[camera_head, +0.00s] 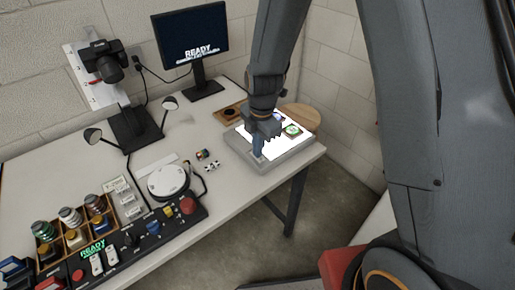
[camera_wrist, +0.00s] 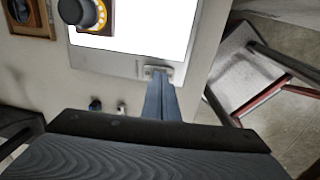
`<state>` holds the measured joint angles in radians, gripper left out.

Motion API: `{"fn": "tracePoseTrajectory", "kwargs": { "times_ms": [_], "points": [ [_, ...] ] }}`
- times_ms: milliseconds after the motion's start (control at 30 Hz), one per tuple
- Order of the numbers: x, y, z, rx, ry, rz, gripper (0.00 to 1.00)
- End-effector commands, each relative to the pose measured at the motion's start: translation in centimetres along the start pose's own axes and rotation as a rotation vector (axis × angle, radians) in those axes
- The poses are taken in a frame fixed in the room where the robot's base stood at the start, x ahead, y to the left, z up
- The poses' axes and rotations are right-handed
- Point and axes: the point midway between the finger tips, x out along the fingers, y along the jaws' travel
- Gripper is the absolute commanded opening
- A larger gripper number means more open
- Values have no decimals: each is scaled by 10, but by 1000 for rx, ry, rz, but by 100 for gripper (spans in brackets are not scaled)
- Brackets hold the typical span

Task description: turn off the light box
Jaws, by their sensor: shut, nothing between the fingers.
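The light box (camera_head: 283,158) stands at the right end of the table, and its top glows bright white. In the wrist view its lit panel (camera_wrist: 150,28) and pale frame fill the upper middle. A small pale switch plate (camera_wrist: 150,71) sits on the frame's edge. My gripper (camera_head: 258,156) is shut and empty, pointing down at the light box's front left part. In the wrist view my closed fingertips (camera_wrist: 160,74) overlap the switch plate; I cannot tell whether they touch it. The fingers hide part of the switch.
A small square-based object (camera_head: 292,130) sits on the lit panel. A monitor (camera_head: 190,38) reading READY and a camera on a stand (camera_head: 102,62) are behind. A white round device (camera_head: 168,180) and a control panel (camera_head: 150,232) lie left. Floor is open beyond the table's right edge.

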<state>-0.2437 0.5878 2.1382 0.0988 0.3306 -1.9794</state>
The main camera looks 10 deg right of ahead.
Motion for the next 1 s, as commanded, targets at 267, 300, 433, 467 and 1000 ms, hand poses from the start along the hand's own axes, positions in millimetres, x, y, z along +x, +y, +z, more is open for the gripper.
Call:
{"fn": "tracePoseTrajectory", "kwargs": {
  "times_ms": [267, 300, 433, 467, 1000],
  "points": [
    [-42, -1, 0, 0, 0, 1, 0],
    [-46, 1, 1, 0, -2, 5, 0],
    [-65, -1, 1, 0, -1, 5, 0],
    [-70, -1, 1, 0, -1, 5, 0],
    [-134, -5, 0, 0, -1, 1, 0]
  ]
}}
